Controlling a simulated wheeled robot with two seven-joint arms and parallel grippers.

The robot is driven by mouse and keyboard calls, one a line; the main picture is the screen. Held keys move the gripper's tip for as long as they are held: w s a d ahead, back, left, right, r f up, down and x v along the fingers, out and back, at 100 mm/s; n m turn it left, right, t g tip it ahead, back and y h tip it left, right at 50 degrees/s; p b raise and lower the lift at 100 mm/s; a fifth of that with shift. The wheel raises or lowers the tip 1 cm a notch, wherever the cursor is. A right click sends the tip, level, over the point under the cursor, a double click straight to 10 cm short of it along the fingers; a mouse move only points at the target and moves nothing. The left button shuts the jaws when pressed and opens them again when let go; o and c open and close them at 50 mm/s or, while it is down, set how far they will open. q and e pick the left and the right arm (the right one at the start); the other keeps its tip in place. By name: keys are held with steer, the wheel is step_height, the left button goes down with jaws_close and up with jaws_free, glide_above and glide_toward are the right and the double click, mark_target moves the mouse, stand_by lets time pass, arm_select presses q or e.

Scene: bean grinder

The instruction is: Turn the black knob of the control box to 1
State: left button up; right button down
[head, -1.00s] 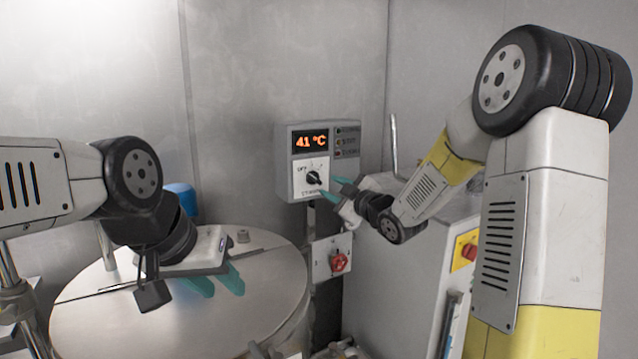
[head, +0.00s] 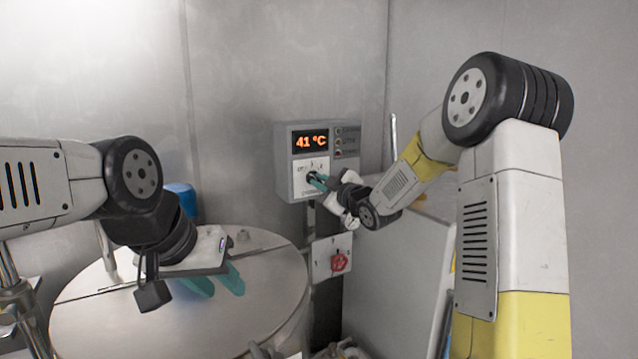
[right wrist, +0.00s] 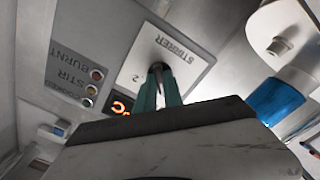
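The control box (head: 296,181) is a grey box on the wall with an orange 41 °C display (head: 310,141). Its black knob (head: 311,177) sits on a white plate below the display and is mostly hidden by my right fingers. My right gripper (head: 318,182) is at the knob, its teal fingers close together on either side of it. The right wrist view shows the knob (right wrist: 158,67) between the fingertips; its pointer direction cannot be made out. My left gripper (head: 217,283) is open and empty over the round metal lid (head: 265,300).
A lower plate with a red knob (head: 340,262) is below the control box. A blue cylinder (head: 181,197) stands behind the round lid. A pale cabinet (head: 400,275) is under my right forearm. The wall around the box is clear.

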stand_by(0.4)
steer(key=m, duration=0.8)
steer(key=shift+m, duration=0.3)
stand_by(0.3)
steer(key=c, duration=1.5)
jaws_free()
steer(key=shift+o, duration=0.2)
steer(key=v, duration=0.7)
steer(key=shift+s+d, duration=0.25)
steer(key=shift+s, duration=0.1)
